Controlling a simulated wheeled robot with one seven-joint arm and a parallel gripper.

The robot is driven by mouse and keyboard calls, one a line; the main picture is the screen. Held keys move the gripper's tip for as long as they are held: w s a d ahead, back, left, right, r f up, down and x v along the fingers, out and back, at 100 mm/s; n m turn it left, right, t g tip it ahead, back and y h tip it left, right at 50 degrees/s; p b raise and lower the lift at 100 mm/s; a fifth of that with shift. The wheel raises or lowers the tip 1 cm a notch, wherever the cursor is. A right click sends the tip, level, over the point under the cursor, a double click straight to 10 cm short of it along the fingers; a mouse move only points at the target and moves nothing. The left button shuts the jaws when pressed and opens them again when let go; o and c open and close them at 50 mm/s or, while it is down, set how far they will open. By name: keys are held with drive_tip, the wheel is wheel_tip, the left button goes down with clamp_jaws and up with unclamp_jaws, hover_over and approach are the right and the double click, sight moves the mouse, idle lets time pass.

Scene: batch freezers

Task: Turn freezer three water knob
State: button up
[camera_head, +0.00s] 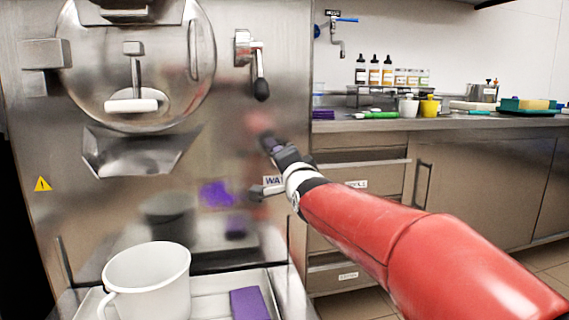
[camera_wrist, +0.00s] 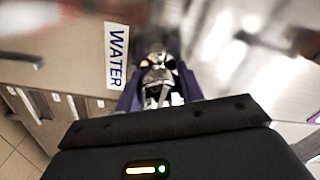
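The steel freezer (camera_head: 100,200) fills the left of the head view. A white label reading WATER (camera_wrist: 117,55) shows in the wrist view, and its first letters show in the head view (camera_head: 272,181), partly hidden by my arm. My gripper (camera_head: 268,143) is in front of the freezer's right side, above the label. In the wrist view its purple fingers (camera_wrist: 160,92) stand apart, on both sides of a shiny metal part (camera_wrist: 158,75). I cannot tell whether they touch it.
A black-tipped lever (camera_head: 260,75) hangs above my gripper. A white pitcher (camera_head: 146,280) and a purple block (camera_head: 250,304) stand in the tray below. The counter (camera_head: 460,122) at right holds bottles and containers. A round door with a handle (camera_head: 132,105) is at upper left.

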drive_tip(key=o, duration=0.4)
drive_tip(key=shift+o, duration=0.2)
drive_tip(key=v, duration=0.7)
drive_tip(key=shift+s+b, duration=0.4)
drive_tip(key=shift+d, duration=0.1)
drive_tip(key=s+d+f+n+g+h+p, duration=0.1)
drive_tip(key=s+d+f+n+g+p, duration=0.2)
drive_tip(key=s, duration=0.6)
drive_tip(key=s+d+f+n+g+h+p, duration=0.2)
drive_tip(key=s+d+f+g, duration=0.3)
drive_tip(key=s+d+f, duration=0.3)
drive_tip(key=s+d+f+n+g+h+p, duration=0.2)
drive_tip(key=s+d+f+n+g+p, duration=0.2)
drive_tip(key=s, duration=0.7)
wheel_tip(320, 180, down, 2)
drive_tip(key=shift+s+d+f+p, duration=0.1)
drive_tip(key=shift+s+d+p, duration=0.25)
drive_tip(key=shift+d, duration=0.3)
